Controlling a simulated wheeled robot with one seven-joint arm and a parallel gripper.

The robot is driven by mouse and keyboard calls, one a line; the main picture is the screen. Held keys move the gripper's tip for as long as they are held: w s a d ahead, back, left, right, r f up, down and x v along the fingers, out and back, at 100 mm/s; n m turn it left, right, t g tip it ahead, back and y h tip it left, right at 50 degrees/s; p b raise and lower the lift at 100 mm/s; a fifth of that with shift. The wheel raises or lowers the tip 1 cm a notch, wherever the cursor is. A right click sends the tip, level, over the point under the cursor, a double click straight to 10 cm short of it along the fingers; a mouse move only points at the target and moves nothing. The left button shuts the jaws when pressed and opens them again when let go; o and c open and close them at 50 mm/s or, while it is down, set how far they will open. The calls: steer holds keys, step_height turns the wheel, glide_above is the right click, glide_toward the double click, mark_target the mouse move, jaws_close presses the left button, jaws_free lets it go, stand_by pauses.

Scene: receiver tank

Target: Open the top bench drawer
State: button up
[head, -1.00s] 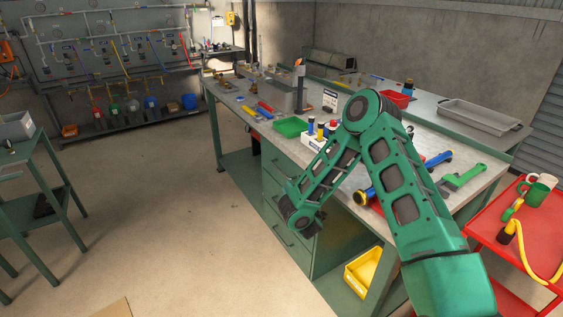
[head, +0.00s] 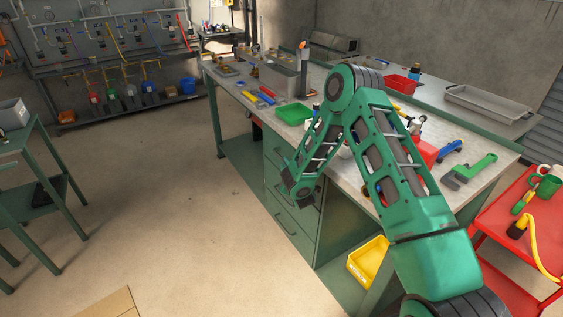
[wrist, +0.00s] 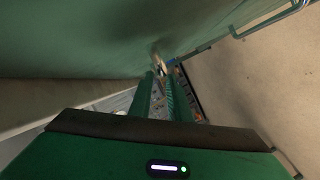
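The green bench (head: 330,240) has a stack of drawers on its front, and they look shut in the head view. The top drawer (head: 274,153) is at the upper left of the stack, partly beside my arm. In the head view my arm's end hangs in front of the drawer stack and its fingers are hidden. In the wrist view my gripper (wrist: 160,85) shows two green fingers with a narrow gap and nothing clearly held between them. A green panel fills the upper left there, close to the fingers. A bar handle (wrist: 270,22) shows at the upper right, apart from the fingers.
Tools lie on the bench top, with a red tray (head: 401,84) at the back. A yellow bin (head: 368,261) sits on the lower shelf. A red cart (head: 505,225) stands at the right. The floor (head: 170,220) left of the bench is open.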

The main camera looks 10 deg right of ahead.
steer(key=shift+x, duration=2.6)
steer(key=shift+c, duration=0.3)
jaws_close()
